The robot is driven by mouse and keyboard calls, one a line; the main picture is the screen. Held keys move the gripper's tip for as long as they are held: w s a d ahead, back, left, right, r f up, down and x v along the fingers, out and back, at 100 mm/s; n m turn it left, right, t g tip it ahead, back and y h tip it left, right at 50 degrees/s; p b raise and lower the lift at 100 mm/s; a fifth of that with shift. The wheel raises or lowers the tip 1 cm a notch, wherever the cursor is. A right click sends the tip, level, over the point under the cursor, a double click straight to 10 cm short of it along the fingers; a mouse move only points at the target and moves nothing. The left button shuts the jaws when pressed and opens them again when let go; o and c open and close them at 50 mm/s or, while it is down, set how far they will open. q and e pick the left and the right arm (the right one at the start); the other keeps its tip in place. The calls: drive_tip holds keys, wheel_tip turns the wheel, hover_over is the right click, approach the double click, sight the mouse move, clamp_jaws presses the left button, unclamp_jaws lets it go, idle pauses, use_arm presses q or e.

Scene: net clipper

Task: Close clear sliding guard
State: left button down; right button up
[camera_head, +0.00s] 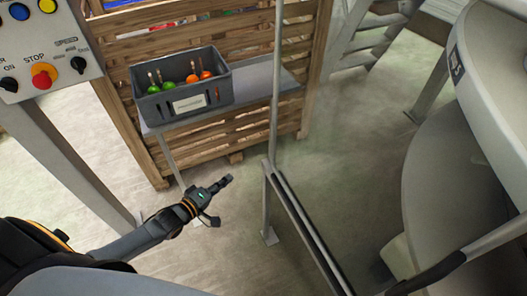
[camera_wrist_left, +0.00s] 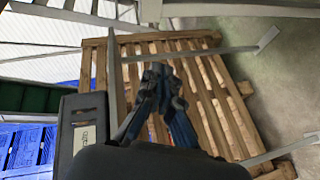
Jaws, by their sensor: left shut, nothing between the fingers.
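A thin upright metal post (camera_head: 275,85) and a sloping metal rail (camera_head: 308,232) stand right of my left gripper in the head view. I cannot clearly make out a clear guard pane beside them. My left gripper (camera_head: 227,180) is shut and empty, over open floor left of the rail and apart from it. In the left wrist view its fingers (camera_wrist_left: 158,72) are together, with wooden slats behind them. My right gripper is not in view.
A grey crate (camera_head: 153,109) with green and orange items sits on a shelf before a wooden slatted crate (camera_head: 120,80). A control panel (camera_head: 85,45) with a red stop button is at upper left. A large pale machine body (camera_head: 490,85) fills the right.

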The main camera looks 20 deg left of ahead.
use_arm(q)
wheel_tip(320, 180, up, 10)
drive_tip(key=w+d+n+t+h, duration=0.1)
drive_tip(key=d+n+h, duration=0.1)
drive_tip(key=d+h, duration=0.1)
drive_tip(key=w+d+p, duration=0.2)
drive_tip(key=w+d, duration=0.4)
drive_tip(key=d, duration=0.1)
drive_tip(key=shift+w, duration=0.25)
drive_tip(key=shift+f, duration=0.15)
